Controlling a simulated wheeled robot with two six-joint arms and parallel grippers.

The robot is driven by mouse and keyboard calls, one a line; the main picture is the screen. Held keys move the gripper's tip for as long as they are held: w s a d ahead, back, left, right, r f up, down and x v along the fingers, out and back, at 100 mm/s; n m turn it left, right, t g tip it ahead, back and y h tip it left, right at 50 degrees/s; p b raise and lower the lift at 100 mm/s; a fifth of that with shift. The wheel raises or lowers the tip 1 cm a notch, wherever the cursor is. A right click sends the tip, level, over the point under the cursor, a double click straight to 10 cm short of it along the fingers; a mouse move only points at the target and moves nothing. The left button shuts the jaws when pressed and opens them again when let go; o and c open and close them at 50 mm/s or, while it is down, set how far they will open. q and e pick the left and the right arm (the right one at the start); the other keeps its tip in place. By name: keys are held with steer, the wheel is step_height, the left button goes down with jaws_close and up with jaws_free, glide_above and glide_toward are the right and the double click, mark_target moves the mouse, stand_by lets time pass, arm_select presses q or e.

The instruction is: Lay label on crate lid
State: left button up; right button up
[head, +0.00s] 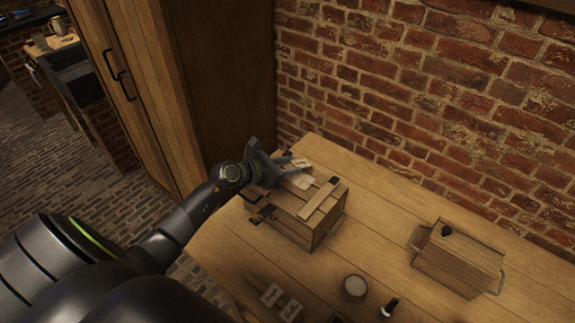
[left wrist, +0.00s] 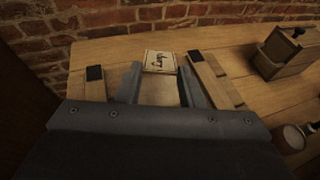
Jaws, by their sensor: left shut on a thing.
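The label (left wrist: 160,62) is a small cream card with dark markings, in the left wrist view at the fingertips. It is a pale patch by the fingers in the head view (head: 300,181). My left gripper (head: 298,170) is shut on the label above the crate lid (head: 292,203). The lid is wooden with two raised battens, and the label shows between them. I cannot tell whether the label touches the lid. The crate (head: 329,219) stands on the table near the brick wall. Part of the lid is hidden by the gripper. My right gripper is out of view.
A second wooden box (head: 458,262) with a dark knob and side handles stands at the right. A round jar (head: 354,286), a small dark item (head: 389,307) and a wooden holder (head: 276,297) are near the front. The table (head: 385,225) is clear between the crate and box.

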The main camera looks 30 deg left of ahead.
mark_target(285, 186)
arm_select(q)
steer(key=shift+f+b, duration=2)
steer(key=shift+f, duration=0.45)
steer(key=o, duration=1)
steer(key=shift+s+f, duration=0.1)
steer(key=shift+s, duration=0.1)
steer(key=shift+s+a, duration=0.2)
steer(key=shift+s, duration=0.05)
steer(key=b+v, duration=0.1)
steer(key=v, duration=0.4)
steer(key=b+v, duration=0.1)
steer(key=v, duration=0.5)
steer(key=b+v, duration=0.1)
steer(key=v, duration=0.4)
steer(key=shift+s+r, duration=0.2)
steer(key=shift+r, duration=0.2)
